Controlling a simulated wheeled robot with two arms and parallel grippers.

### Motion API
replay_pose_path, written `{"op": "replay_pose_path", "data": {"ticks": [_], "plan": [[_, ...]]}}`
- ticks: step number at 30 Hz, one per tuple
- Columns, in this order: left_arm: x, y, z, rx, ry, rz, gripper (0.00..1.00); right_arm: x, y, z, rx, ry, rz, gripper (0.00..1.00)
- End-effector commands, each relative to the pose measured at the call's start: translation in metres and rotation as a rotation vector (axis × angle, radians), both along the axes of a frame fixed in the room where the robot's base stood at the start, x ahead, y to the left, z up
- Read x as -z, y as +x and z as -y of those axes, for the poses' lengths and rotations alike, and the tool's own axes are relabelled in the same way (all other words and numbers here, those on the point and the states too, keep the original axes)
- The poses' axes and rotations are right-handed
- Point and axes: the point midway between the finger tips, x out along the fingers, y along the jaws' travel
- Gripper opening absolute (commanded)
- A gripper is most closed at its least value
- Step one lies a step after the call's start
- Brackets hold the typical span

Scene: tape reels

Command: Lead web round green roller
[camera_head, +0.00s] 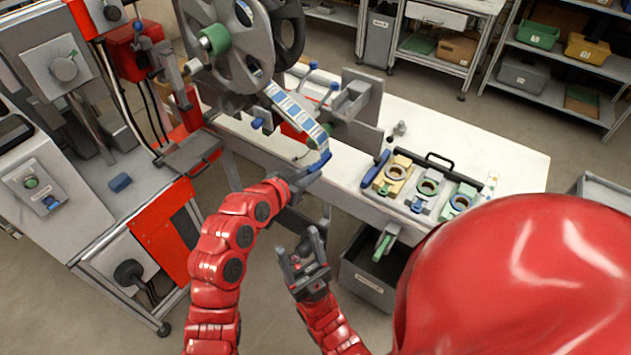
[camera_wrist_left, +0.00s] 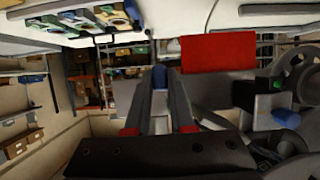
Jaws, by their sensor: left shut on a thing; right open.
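The web (camera_head: 300,112) is a pale strip with blue and white labels. It runs from the large grey reel (camera_head: 240,72) down to a blue end piece (camera_head: 318,162). My left gripper (camera_head: 300,177) is shut on this blue end piece, in front of the bench edge. The piece also shows between the fingertips in the left wrist view (camera_wrist_left: 160,77). The reel's hub (camera_head: 215,39) is also green. My right gripper (camera_head: 303,250) is open and empty, below the left.
The white bench (camera_head: 480,145) carries three coloured holders with rings (camera_head: 428,187) and a blue-handled tool (camera_head: 375,168). A grey bin (camera_head: 367,275) stands under the green cylinder. Blue rollers (camera_head: 258,123) and grey brackets (camera_head: 355,105) stand near the web. A red helmet-like shape (camera_head: 530,270) blocks the lower right.

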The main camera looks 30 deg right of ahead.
Motion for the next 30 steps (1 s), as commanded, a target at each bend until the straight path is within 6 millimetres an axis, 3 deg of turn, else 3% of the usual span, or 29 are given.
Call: {"op": "replay_pose_path", "data": {"ticks": [3, 13, 30], "plan": [[0.01, 0.009, -0.003, -0.002, -0.005, 0.002, 0.0, 0.021, 0.0, 0.0, 0.0, 0.0, 0.0, 0.64], [0.015, 0.034, -0.014, -0.002, -0.003, 0.003, 0.0, 0.055, 0.0, 0.0, 0.0, 0.0, 0.0, 0.64], [0.015, 0.042, -0.017, 0.0, -0.001, 0.0, 0.0, 0.063, 0.0, 0.0, 0.0, 0.0, 0.0, 0.64]]}}
